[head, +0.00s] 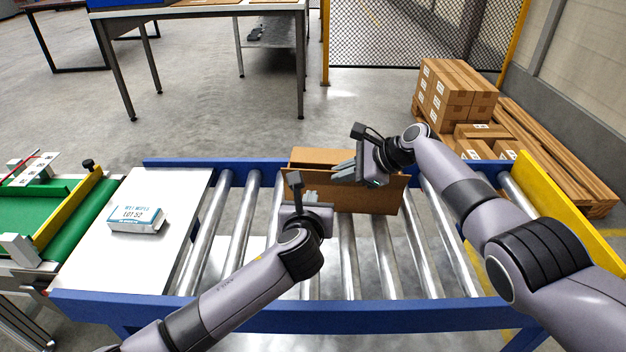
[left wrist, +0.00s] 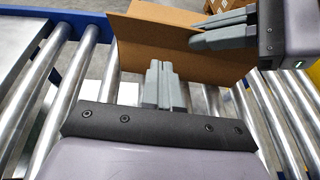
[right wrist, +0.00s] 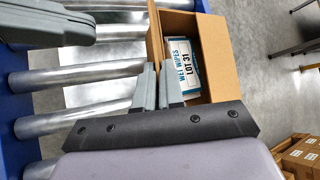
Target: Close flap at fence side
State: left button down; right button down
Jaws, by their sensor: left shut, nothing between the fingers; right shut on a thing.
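An open brown carton (head: 371,199) stands on the rollers in the head view; a brown panel rises at its far, fence side (head: 322,156). Inside it the right wrist view shows a white and blue wet wipes pack (right wrist: 183,62). My right gripper (head: 336,176) is shut on a cardboard panel at the carton's near side; I cannot tell whether it is flap or wall. My left gripper (head: 296,183) is shut and empty beside the carton's near left corner. Its fingers (left wrist: 161,72) show in the left wrist view below the carton's brown panel (left wrist: 160,55). The arms hide part of the opening.
A white wipes pack (head: 136,216) lies on the white plate (head: 164,188) at left. The roller conveyor has blue side rails (head: 300,317) and a yellow end plate (head: 553,206). Stacked cartons (head: 452,92) stand at back right, near the mesh fence (head: 400,33). Rollers left of the carton are clear.

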aim_at(314, 171)
jog(key=shift+f, duration=0.1)
pick_arm(q)
jog(key=shift+w+d+r, duration=0.1)
jog(key=shift+w+r, duration=0.15)
jog(key=shift+w, duration=0.55)
jog(key=shift+w+d+r, duration=0.1)
jog(key=shift+w+r, duration=0.1)
jog(key=shift+w, duration=0.65)
jog(key=shift+w+d+r, duration=0.1)
jog(key=shift+w+r, duration=0.15)
jog(key=shift+w, duration=0.55)
jog(key=shift+w+r, duration=0.4)
jog(key=shift+w, duration=0.25)
pick_arm(e)
jog(key=shift+s, duration=0.1)
pick_arm(q)
jog(key=shift+a, duration=0.1)
pick_arm(e)
jog(key=c, duration=1.3)
grip_release()
jog(key=shift+f, duration=0.1)
jog(key=shift+d+r, duration=0.1)
jog(key=shift+r, duration=0.15)
